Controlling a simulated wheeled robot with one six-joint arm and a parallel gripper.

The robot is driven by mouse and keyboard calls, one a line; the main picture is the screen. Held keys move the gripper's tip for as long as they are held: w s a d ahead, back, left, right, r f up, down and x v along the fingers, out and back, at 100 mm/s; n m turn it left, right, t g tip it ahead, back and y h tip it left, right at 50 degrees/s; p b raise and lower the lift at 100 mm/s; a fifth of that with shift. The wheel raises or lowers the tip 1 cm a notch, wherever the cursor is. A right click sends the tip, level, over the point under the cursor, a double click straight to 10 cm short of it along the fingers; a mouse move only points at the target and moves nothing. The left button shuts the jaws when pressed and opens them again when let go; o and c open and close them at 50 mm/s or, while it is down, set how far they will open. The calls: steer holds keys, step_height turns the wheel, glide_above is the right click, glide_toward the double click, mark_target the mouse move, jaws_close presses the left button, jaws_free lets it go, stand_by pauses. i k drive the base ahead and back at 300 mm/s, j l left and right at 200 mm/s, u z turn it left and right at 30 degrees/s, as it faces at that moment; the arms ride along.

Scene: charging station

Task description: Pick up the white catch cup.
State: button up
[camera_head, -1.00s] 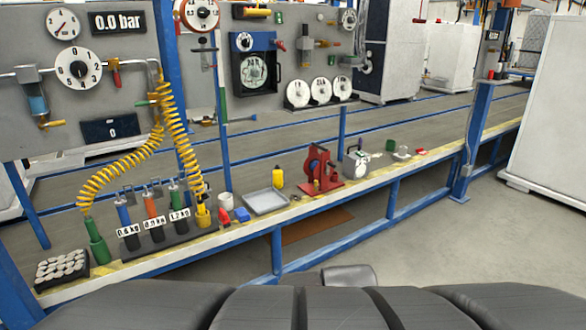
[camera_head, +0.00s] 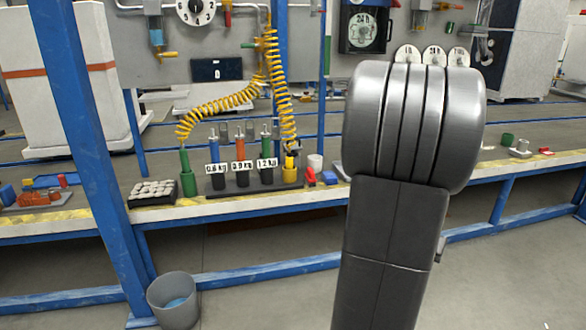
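A small white cup (camera_head: 315,162), which looks like the catch cup, stands upright on the bench. It is just right of the yellow fitting (camera_head: 290,172) and behind a small red piece (camera_head: 310,177) and a blue block (camera_head: 329,177). My large dark grey arm link rises in front of the bench, right of the cup. The cup itself is not covered by it. My gripper is not visible, so its opening and its distance from the cup cannot be seen.
Left of the cup are a rack (camera_head: 240,188) of labelled cylinders, a green bottle (camera_head: 187,172) and yellow coiled hoses (camera_head: 222,104). A blue post (camera_head: 75,120) stands at left. A grey bucket (camera_head: 174,302) is on the floor below the bench.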

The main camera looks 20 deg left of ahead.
mark_target(315, 164)
steer(key=i+l+u, duration=0.1)
steer(key=i+u, duration=0.15)
steer(key=u, duration=0.2)
steer(key=i+l+u, duration=0.2)
steer(key=u, duration=0.25)
steer(key=i+l+u, duration=0.2)
steer(key=u, duration=0.2)
steer(key=i+l+u, duration=0.15)
steer(key=l+u, duration=0.3)
steer(key=i+l, duration=0.15)
steer(key=l, duration=0.3)
steer(key=i+l+u, duration=0.15)
steer(key=l, duration=0.35)
steer(key=i+l, duration=0.1)
steer(key=l, duration=0.35)
steer(key=i+l+u, duration=0.1)
steer(key=l, duration=0.4)
steer(key=i+l, duration=0.1)
steer(key=l, duration=0.4)
steer(key=i+j+u, duration=0.05)
